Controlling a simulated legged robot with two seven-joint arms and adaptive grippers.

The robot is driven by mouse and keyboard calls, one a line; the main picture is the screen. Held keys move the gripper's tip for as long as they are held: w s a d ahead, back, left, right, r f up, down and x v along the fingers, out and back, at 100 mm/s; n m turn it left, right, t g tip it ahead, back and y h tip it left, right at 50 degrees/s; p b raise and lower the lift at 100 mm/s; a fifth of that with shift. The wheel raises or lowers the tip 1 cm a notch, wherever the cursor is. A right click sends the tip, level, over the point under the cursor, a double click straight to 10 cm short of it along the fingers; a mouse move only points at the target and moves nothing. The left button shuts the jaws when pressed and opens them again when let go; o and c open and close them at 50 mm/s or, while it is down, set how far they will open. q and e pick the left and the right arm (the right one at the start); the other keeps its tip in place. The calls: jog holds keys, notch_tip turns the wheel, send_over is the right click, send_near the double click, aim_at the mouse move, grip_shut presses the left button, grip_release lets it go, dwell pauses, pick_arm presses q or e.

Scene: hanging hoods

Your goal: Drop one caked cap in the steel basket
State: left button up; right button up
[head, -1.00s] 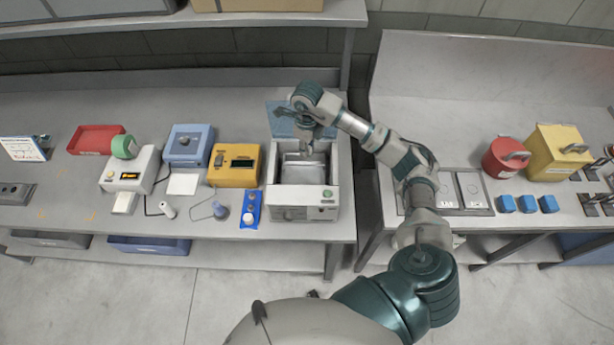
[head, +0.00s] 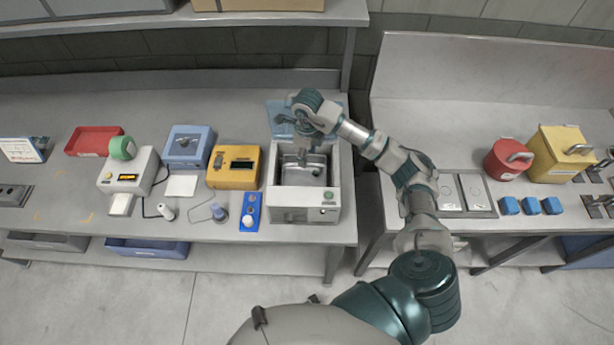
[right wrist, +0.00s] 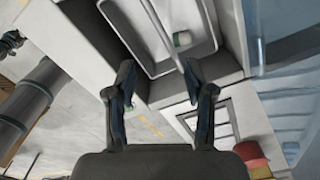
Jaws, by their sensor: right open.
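The steel basket (head: 290,174) sits in the open white bench unit (head: 305,197), its blue lid raised behind. My left gripper is not in view.
A blue strip (head: 250,211) with small round pieces lies left of the unit, near a yellow device (head: 234,167) and a blue box (head: 188,146). A gap separates this bench from the right bench, which holds a red canister (head: 508,158) and a yellow box (head: 560,154).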

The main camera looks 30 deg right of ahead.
notch_tip(320, 180, up, 12)
jog(key=shift+d+f, duration=0.15)
jog(key=shift+d, duration=0.15)
jog(key=shift+w+a, duration=0.1)
jog(key=shift+f, duration=0.1)
dwell(0.3)
